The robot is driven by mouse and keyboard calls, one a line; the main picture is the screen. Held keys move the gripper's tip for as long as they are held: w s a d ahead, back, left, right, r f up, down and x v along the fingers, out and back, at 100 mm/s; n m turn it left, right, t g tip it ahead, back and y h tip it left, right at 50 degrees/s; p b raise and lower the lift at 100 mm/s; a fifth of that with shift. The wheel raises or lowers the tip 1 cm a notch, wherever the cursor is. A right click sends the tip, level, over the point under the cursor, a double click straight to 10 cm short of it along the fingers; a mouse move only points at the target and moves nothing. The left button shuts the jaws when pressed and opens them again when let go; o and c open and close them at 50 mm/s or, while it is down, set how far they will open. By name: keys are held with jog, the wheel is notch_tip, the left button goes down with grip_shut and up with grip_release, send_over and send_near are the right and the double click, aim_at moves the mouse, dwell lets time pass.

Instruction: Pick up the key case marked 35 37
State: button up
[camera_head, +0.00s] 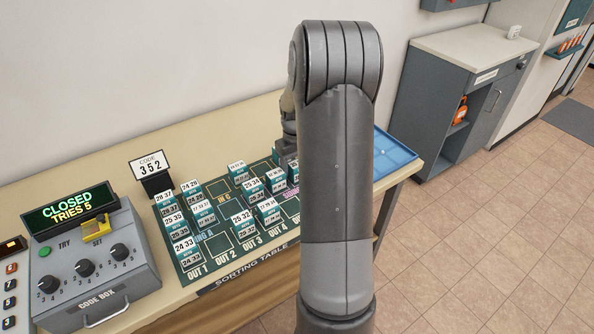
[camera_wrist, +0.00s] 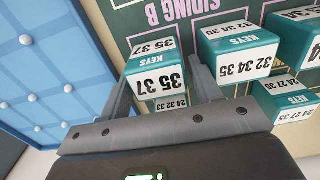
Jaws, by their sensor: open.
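The key case marked 35 37 (camera_wrist: 155,77) is a teal and white block in the wrist view, on the green sorting board. My gripper (camera_wrist: 163,82) is open, with one finger on each side of this case. I cannot tell whether the fingers touch it. Another case, marked 24 32 with a partly hidden number, shows below it between the fingers. In the head view my arm hides this spot and most of the gripper.
A case marked 32 34 35 (camera_wrist: 237,52) stands close beside the right finger. More cases stand on the green board (camera_head: 219,246) on the sorting table. A blue tray (camera_wrist: 42,75) lies left of my gripper. A code box (camera_head: 95,270) and code sign (camera_head: 150,166) are at the left.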

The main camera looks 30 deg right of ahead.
jog(key=shift+f, duration=0.3)
jog(key=shift+c, duration=0.2)
jog(key=c, duration=0.7)
jog(key=shift+c, duration=0.3)
jog(key=shift+r, duration=0.1)
